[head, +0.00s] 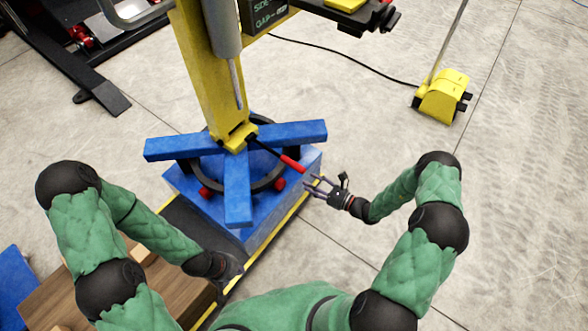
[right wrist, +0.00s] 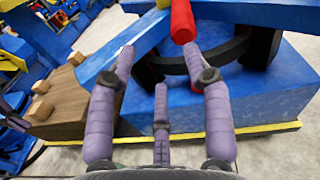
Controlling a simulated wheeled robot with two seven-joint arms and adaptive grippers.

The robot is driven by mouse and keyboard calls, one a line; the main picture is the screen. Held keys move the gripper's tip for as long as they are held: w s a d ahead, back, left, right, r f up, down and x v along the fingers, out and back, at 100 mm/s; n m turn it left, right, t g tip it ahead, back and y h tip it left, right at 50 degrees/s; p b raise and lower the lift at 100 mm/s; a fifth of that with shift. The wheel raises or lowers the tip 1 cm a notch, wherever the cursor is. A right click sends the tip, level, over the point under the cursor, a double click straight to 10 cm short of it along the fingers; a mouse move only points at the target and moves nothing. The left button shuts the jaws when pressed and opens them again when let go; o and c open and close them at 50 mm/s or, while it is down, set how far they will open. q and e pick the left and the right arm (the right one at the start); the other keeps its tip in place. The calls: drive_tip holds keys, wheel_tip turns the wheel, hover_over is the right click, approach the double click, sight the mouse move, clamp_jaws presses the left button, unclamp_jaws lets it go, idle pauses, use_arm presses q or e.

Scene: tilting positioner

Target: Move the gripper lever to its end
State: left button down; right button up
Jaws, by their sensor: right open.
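The gripper lever is a thin black rod with a red handle (head: 292,163), sticking out to the right from the yellow post above the blue positioner base (head: 265,215). In the right wrist view, the red handle (right wrist: 182,22) is at the top, just beyond the fingertips. My right gripper (head: 318,184) is open, right at the handle's outer end. In its wrist view (right wrist: 165,70), the purple fingers are spread with nothing between them; whether one touches the handle I cannot tell. My left gripper (head: 228,268) is low at the left, dark and partly hidden, away from the lever.
Blue arms (head: 290,133) spread over a black ring on the base. A yellow post (head: 195,75) rises from it. A wooden surface with blocks (head: 75,295) is at lower left. A yellow pedal (head: 441,96) stands at upper right. The floor at right is clear.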

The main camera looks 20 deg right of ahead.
sight(294, 165)
drive_tip(key=shift+m+t+h, duration=0.4)
drive_tip(key=shift+m+t, duration=0.1)
drive_tip(key=shift+t, duration=0.2)
drive_tip(key=b+x, duration=0.1)
drive_tip(key=x, duration=0.2)
drive_tip(key=w+d+b+x, duration=0.1)
drive_tip(key=x, duration=0.3)
drive_tip(key=d+b+x, duration=0.1)
drive_tip(key=x, duration=0.2)
drive_tip(key=shift+w+a+r, duration=0.1)
drive_tip(key=shift+w+r, duration=0.05)
drive_tip(key=shift+w, duration=0.25)
clamp_jaws()
